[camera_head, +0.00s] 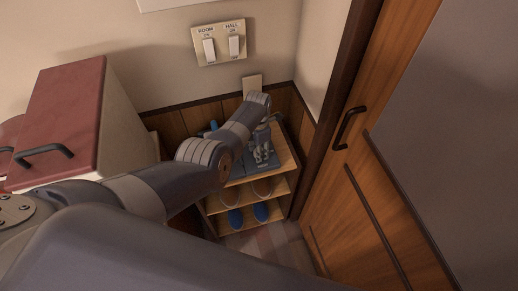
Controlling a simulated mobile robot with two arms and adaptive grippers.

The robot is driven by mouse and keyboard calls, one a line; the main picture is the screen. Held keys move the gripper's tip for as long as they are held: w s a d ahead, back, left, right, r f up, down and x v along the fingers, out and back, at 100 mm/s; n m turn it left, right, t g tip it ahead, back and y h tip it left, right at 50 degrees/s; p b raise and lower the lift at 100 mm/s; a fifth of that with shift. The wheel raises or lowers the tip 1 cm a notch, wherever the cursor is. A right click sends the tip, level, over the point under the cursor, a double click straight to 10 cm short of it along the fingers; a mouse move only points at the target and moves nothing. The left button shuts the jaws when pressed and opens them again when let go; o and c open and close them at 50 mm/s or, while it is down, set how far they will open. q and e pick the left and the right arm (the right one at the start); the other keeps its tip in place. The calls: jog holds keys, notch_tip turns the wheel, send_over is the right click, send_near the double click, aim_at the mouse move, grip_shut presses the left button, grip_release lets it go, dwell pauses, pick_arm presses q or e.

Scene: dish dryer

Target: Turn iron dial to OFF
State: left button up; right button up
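My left arm reaches from the left to the small wooden shelf (287,160) in the corner. My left gripper (262,157) is over the dark mat (236,171) on its top board. Its fingers are small and dark, and I cannot tell whether they are open or shut. A small blue thing (213,126) shows behind my arm at the back of the shelf; it may be part of the iron, but my arm hides most of it. I cannot make out the iron's dial. My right gripper is not in view.
Pale and blue slippers (235,218) sit on the lower shelves. A red-topped cabinet (75,105) stands at left. A wooden door (350,190) with a dark handle (348,127) is close on the right. A light switch plate (220,43) is on the wall above.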

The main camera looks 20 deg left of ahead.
pick_arm(q)
jog(key=shift+o, duration=0.9)
jog(key=shift+w+r, duration=0.15)
jog(key=shift+r, duration=0.6)
notch_tip(320, 180, up, 10)
jog(key=shift+r, duration=0.25)
jog(key=shift+a, duration=0.1)
